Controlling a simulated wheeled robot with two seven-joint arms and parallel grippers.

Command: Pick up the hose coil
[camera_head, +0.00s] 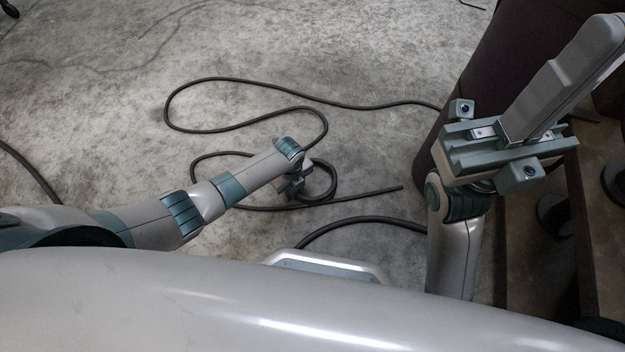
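The hose coil (257,208) is a thin black hose lying in loose loops on the concrete floor, with a free end to the right of the loops. My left gripper (297,190) points down at the small loop near the middle of the picture. Its wrist covers part of the hose, and its fingertips are too small and dark to tell whether they hold the hose. My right gripper (562,80) is raised at the upper right, well away from the coil. Its fingers look pressed together with nothing between them.
A dark, rounded upright object (480,70) stands at the right, close to my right gripper. Brown shelving (540,255) with dark round parts is at the lower right. Another dark hose (30,172) lies at the far left. The floor (330,45) beyond the coil is clear.

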